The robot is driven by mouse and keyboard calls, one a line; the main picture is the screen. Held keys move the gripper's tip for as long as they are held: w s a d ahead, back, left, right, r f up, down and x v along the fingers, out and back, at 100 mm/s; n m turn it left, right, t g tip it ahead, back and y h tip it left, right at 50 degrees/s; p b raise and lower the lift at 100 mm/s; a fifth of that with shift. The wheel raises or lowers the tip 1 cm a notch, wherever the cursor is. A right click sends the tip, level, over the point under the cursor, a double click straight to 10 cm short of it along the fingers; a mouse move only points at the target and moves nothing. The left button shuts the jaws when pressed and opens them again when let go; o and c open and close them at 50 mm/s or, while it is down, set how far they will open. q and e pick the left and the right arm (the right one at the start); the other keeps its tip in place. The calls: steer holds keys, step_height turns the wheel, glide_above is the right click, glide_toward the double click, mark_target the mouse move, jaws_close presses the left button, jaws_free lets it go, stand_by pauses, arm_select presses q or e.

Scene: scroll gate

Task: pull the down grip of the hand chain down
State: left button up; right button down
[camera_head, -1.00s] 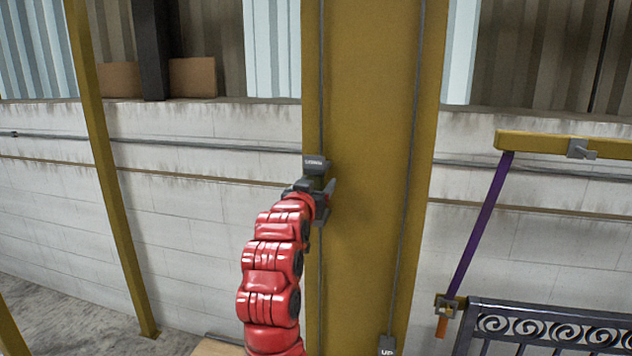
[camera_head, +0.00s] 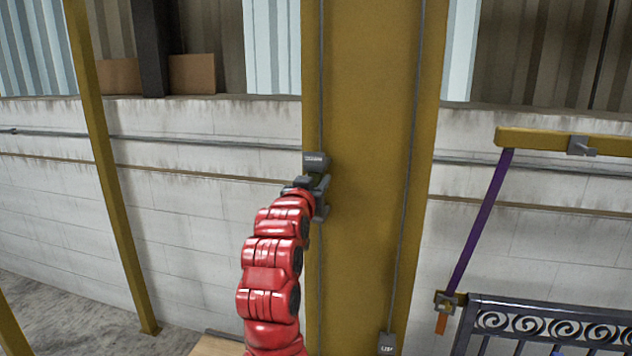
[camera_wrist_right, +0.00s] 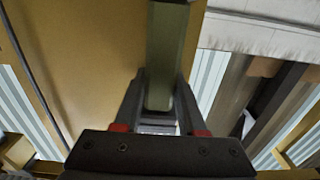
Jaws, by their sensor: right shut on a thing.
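The down grip (camera_head: 316,162) is a dark block with a small, unreadable label on the left chain (camera_head: 320,70), in front of the yellow column. My right gripper (camera_head: 318,184), on the red arm, is at the grip's lower part and shut on it. In the right wrist view the down grip (camera_wrist_right: 166,60) is a grey-green bar between the two fingers of my right gripper (camera_wrist_right: 160,90). A second grip marked UP (camera_head: 387,343) hangs low on the right chain (camera_head: 408,180). My left gripper is not in view.
The yellow column (camera_head: 370,120) stands close behind the chains. At the right are a yellow beam (camera_head: 540,140), a purple strap (camera_head: 482,220) and a dark ornate gate (camera_head: 550,325). A yellow post (camera_head: 110,170) stands at the left.

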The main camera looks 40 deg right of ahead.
stand_by(0.8)
step_height(320, 180, down, 51)
steer(key=b, duration=3.7)
steer(key=shift+b, duration=0.3)
steer(key=shift+f+b, duration=0.3)
steer(key=shift+f, duration=0.35)
steer(key=c, duration=0.7)
jaws_free()
steer(key=shift+c, duration=0.2)
steer(key=shift+o, duration=1.2)
steer(key=shift+r, duration=0.2)
steer(key=shift+s+a, duration=0.1)
